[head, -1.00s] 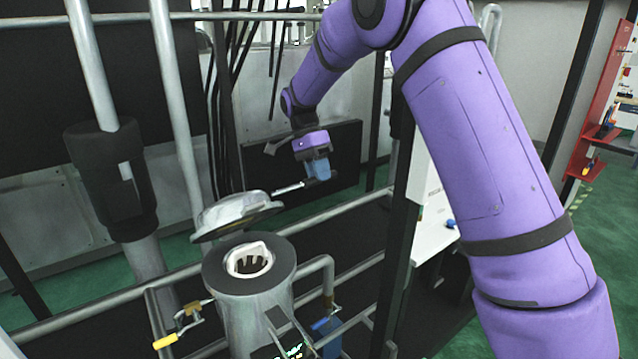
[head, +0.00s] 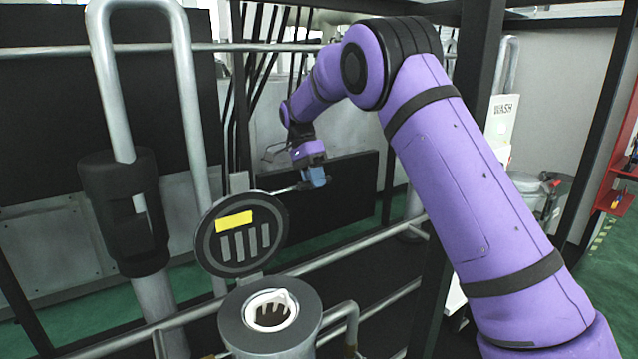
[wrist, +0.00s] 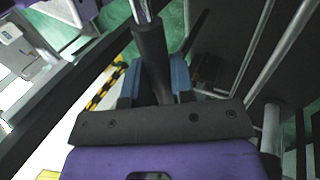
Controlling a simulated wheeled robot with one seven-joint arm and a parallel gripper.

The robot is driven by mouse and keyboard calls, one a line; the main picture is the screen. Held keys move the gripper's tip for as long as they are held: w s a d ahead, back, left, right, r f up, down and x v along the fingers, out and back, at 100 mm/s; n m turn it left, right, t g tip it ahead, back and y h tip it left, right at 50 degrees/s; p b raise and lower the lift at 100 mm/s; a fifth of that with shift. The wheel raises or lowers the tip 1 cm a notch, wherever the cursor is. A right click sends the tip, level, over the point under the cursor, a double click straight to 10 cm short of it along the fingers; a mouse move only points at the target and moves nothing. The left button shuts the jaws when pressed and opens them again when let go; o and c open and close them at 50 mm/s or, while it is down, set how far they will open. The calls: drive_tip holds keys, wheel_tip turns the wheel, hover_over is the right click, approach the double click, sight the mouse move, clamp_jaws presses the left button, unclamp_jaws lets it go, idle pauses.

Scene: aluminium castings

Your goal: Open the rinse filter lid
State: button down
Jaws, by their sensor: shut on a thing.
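The rinse filter lid (head: 240,233) stands about upright at the back of the round grey filter housing (head: 235,328). Its dark underside, with a yellow label and several slots, faces the head camera. The housing's mouth is uncovered and shows a white insert (head: 287,302). A thin handle rod (head: 284,190) runs from the lid to the right, to my gripper (head: 314,177). In the wrist view, the blue fingers of my gripper (wrist: 155,84) are shut on the black handle grip (wrist: 151,55). The lid itself is hard to make out in that view.
A pale horizontal rail (head: 370,240) runs behind and right of the housing. A thick vertical pipe with a black sleeve (head: 120,205) stands at the left. A dark upright post (head: 461,150) stands close to my arm. A dark panel (head: 352,205) is behind my gripper.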

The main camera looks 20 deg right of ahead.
drive_tip(key=shift+w+a+f, duration=0.1)
drive_tip(key=shift+w+f, duration=0.15)
drive_tip(key=shift+f, duration=0.1)
drive_tip(key=c, duration=1)
unclamp_jaws()
drive_tip(key=shift+o, duration=0.2)
drive_tip(key=shift+r, duration=0.15)
drive_tip(key=shift+w+r, duration=0.1)
drive_tip(key=v, duration=1)
drive_tip(key=shift+w+r, duration=0.15)
drive_tip(key=shift+r, duration=0.1)
drive_tip(key=shift+a, duration=0.15)
